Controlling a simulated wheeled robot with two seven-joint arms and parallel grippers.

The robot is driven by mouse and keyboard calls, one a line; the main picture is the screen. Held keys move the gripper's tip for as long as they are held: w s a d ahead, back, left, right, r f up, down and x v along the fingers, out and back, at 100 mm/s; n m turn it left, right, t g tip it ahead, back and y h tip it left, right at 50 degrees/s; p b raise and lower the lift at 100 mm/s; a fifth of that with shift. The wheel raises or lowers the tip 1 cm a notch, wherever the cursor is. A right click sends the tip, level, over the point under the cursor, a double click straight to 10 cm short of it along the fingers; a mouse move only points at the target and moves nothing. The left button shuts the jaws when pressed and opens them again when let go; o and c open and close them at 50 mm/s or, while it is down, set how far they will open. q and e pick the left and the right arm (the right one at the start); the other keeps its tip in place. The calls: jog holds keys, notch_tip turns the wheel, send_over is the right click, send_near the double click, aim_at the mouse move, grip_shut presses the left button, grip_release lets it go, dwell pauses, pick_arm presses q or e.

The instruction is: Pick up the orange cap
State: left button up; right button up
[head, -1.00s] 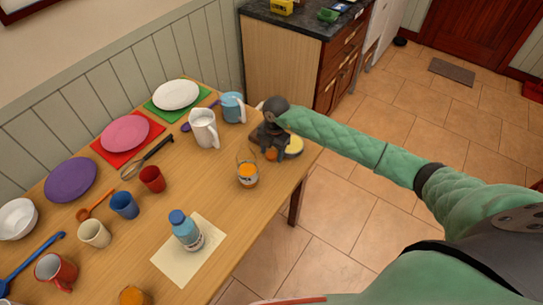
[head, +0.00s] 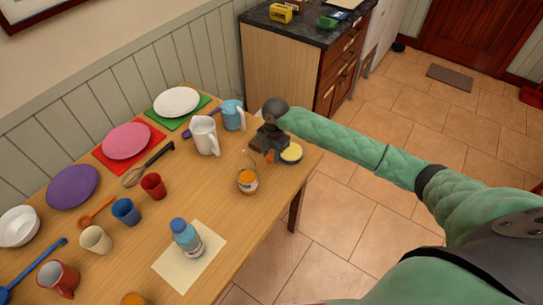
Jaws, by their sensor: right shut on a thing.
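My right gripper (head: 266,148) is over the far right corner of the wooden table, its arm coming in from the right. It is shut on the orange cap (head: 269,157), a small patch of which shows at its fingertips; the fingers hide most of it. I cannot tell whether the cap is clear of the table. A clear jar with orange contents (head: 248,181) stands just in front of the gripper. A pale yellow round thing (head: 291,153) is close to the right of the fingers. My left gripper is out of view.
A white pitcher (head: 204,136) and a blue pitcher (head: 233,115) stand left of and behind the gripper. A blue bottle (head: 187,239) stands on a cream sheet (head: 205,254). Plates, cups and utensils fill the left side. The tiled floor lies open beyond the right table edge.

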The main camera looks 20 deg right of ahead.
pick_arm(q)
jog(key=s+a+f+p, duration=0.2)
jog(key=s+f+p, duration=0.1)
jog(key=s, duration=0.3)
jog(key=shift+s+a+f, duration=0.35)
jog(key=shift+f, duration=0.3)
pick_arm(e)
jog(key=s+d+r, duration=0.3)
jog(key=d+r, duration=0.5)
jog(key=d, duration=0.3)
jog(key=shift+s, duration=0.35)
jog(key=shift+r, duration=0.1)
